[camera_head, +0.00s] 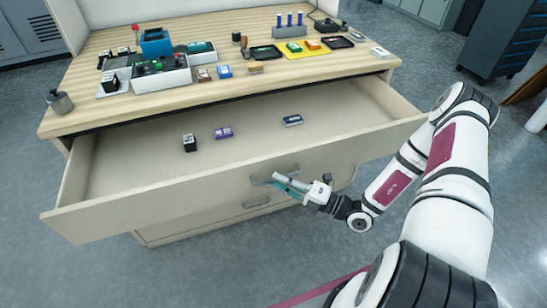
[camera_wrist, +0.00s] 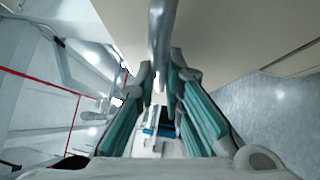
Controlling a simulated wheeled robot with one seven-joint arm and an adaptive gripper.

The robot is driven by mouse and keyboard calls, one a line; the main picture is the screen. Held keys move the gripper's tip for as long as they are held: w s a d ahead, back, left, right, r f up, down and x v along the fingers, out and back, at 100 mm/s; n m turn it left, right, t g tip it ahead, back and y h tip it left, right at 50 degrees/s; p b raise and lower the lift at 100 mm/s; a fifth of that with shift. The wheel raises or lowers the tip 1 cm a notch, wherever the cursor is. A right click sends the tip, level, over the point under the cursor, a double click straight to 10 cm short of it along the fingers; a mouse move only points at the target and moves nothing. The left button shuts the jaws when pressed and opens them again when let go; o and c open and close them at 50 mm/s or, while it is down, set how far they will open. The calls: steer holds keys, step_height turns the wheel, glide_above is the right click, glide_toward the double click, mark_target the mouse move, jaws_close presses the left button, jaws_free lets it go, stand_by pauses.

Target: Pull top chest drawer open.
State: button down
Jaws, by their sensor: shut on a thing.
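The top chest drawer (camera_head: 130,205) stands pulled well out from the wooden-topped chest in the head view, its inside showing. My gripper (camera_head: 276,181) is at the handle (camera_head: 286,170) on the drawer's front, a little right of the front's middle. In the wrist view the metal handle bar (camera_wrist: 160,35) runs between the two teal-padded fingers of my gripper (camera_wrist: 160,75), which are shut on it. The beige drawer front (camera_wrist: 235,45) fills the upper right of that view. The exact contact of the fingertips is partly hidden by the bar.
In the drawer lie a dark box (camera_head: 190,143), a purple box (camera_head: 223,132) and a blue-and-white box (camera_head: 292,120). A lower drawer handle (camera_head: 257,203) is below. The worktop (camera_head: 100,112) holds trays and small items. Grey floor (camera_head: 70,275) is clear at the front left.

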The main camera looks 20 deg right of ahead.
steer(key=s+p, duration=0.2)
steer(key=s, duration=1.1)
steer(key=shift+s, duration=0.35)
steer(key=c, duration=2)
jaws_free()
steer(key=shift+s+d, duration=0.1)
steer(key=shift+o, duration=0.2)
steer(key=v, duration=1.2)
